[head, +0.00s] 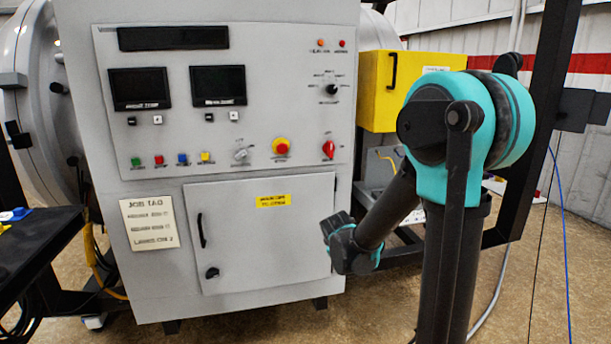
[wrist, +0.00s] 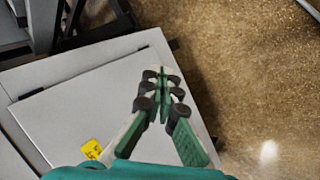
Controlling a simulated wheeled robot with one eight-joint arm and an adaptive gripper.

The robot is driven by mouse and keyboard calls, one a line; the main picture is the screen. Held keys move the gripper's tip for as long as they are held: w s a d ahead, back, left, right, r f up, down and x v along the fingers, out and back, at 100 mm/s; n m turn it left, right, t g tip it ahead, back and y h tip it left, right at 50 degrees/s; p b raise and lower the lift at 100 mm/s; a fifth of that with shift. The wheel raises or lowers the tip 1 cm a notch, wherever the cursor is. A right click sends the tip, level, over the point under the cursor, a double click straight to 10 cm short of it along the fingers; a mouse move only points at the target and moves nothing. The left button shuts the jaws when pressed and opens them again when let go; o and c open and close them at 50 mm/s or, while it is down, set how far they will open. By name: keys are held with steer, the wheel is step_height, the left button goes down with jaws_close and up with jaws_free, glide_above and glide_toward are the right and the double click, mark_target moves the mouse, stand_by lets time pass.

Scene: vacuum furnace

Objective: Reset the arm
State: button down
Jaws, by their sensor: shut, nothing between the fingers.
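My gripper (wrist: 162,82) shows in the wrist view with its green and grey fingers shut together and nothing between them. Behind it in that view is the grey cabinet door with its yellow label (wrist: 92,149). In the head view my arm stands at the right, bent at a teal joint. Its forearm reaches down and left to the front of the cabinet's right edge. The gripper's fingers cannot be made out in the head view.
The grey control cabinet (head: 166,224) has two displays, buttons, knobs and a closed lower door (head: 262,240). A yellow box (head: 378,92) is behind my arm. A dark table (head: 30,245) is at the left edge. Dark frame posts stand at the right. Open floor (head: 270,328) lies in front.

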steer(key=s+d+f+m+g, duration=0.1)
steer(key=s+m, duration=0.3)
steer(key=s, duration=0.4)
steer(key=s+d+f+m+g+y, duration=0.1)
steer(key=s+d+m, duration=0.2)
steer(key=s, duration=0.5)
steer(key=s+d+f+m+g+y, duration=0.1)
steer(key=s+d+m, duration=0.2)
steer(key=s, duration=0.5)
steer(key=shift+f+m, duration=0.15)
steer(key=shift+m, duration=0.65)
